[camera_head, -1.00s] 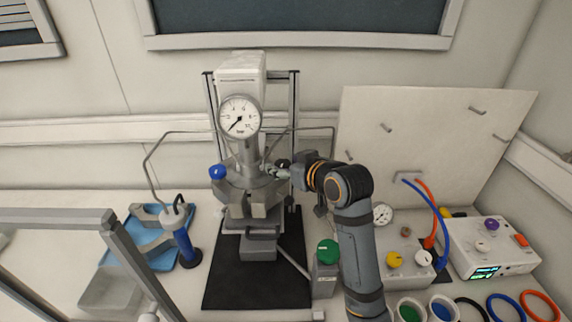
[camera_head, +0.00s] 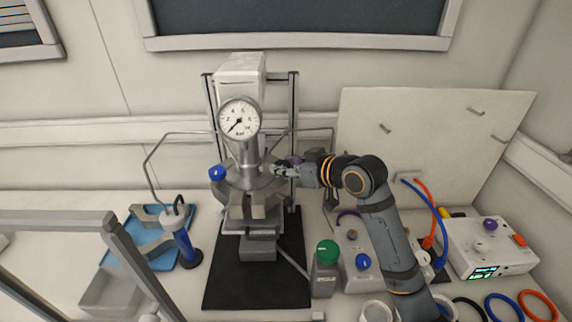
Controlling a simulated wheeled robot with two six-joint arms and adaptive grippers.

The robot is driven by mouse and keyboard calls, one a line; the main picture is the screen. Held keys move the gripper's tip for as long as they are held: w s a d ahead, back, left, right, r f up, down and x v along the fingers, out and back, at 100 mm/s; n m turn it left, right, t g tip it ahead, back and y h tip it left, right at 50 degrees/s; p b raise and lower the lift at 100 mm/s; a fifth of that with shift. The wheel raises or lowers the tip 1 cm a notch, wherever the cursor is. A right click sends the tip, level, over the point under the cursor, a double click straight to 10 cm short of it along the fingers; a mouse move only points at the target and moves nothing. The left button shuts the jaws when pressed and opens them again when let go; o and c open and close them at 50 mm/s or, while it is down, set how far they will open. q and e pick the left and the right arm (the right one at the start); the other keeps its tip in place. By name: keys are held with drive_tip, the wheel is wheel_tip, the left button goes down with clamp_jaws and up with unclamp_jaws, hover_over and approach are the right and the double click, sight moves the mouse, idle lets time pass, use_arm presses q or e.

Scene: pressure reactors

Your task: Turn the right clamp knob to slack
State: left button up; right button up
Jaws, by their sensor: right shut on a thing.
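The pressure reactor (camera_head: 247,183) stands upright at the centre, with a round dial gauge (camera_head: 239,117) on top. A blue knob (camera_head: 217,173) sits at the left of its clamp ring. My right gripper (camera_head: 279,171) reaches in from the right and is shut at the right side of the clamp ring. The right clamp knob is between its fingers and hidden by them. My left gripper is not in view.
A green-capped bottle (camera_head: 327,254) stands in front, right of the black mat (camera_head: 217,285). A blue tray (camera_head: 131,236) and a dark blue cylinder (camera_head: 187,247) are at left. A control box (camera_head: 490,245), hoses and coloured rings are at right. A white pegboard (camera_head: 430,125) stands behind.

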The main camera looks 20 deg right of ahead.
drive_tip(key=shift+n+y, duration=0.3)
drive_tip(key=o, duration=1.2)
drive_tip(key=shift+g, duration=0.3)
drive_tip(key=shift+c, duration=0.2)
wheel_tip(320, 180, up, 10)
